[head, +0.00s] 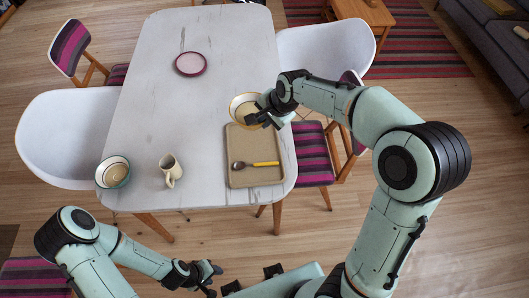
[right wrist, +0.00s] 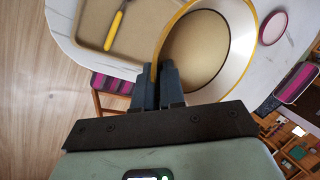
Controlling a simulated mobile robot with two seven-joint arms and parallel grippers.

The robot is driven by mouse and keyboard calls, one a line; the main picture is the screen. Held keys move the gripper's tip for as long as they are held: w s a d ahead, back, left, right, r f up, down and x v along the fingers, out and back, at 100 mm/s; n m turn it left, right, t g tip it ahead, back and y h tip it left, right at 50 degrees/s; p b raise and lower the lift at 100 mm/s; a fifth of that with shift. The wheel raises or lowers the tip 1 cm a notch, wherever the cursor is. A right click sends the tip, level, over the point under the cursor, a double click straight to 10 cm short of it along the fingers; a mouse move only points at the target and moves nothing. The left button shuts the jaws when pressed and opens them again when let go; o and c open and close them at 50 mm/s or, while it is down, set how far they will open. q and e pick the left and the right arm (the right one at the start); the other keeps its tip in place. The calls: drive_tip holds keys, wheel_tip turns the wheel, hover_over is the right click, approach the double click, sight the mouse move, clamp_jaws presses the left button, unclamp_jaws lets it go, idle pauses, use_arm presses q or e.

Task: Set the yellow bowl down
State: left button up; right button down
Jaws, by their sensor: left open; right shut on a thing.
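The yellow-rimmed bowl (head: 240,105) is at the far edge of the tray, towards the right side of the table (head: 150,115). My right gripper (head: 258,118) is shut on the bowl's rim. In the right wrist view the bowl (right wrist: 228,62) is upright or nearly so, its near rim pinched between the fingers (right wrist: 157,82). I cannot tell whether its base touches the table. My left gripper (head: 211,272) is open and empty, low in front of the table's near edge.
A tan tray (head: 238,178) with a yellow-handled spoon (head: 256,164) lies at the table's near right. The table's middle is clear. Chairs surround it.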

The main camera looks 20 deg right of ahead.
wheel_tip(320, 180, down, 18)
drive_tip(key=b, duration=0.2)
drive_tip(key=shift+f+b, duration=0.2)
drive_tip(key=shift+b, duration=0.1)
use_arm(q)
drive_tip(key=s+f, duration=0.2)
drive_tip(key=f, duration=0.1)
drive_tip(key=shift+s+f, duration=0.15)
drive_tip(key=shift+f, duration=0.15)
use_arm(e)
drive_tip(key=shift+f, duration=0.15)
drive_tip(key=c, duration=1.5)
unclamp_jaws()
use_arm(q)
drive_tip(key=shift+f, duration=0.1)
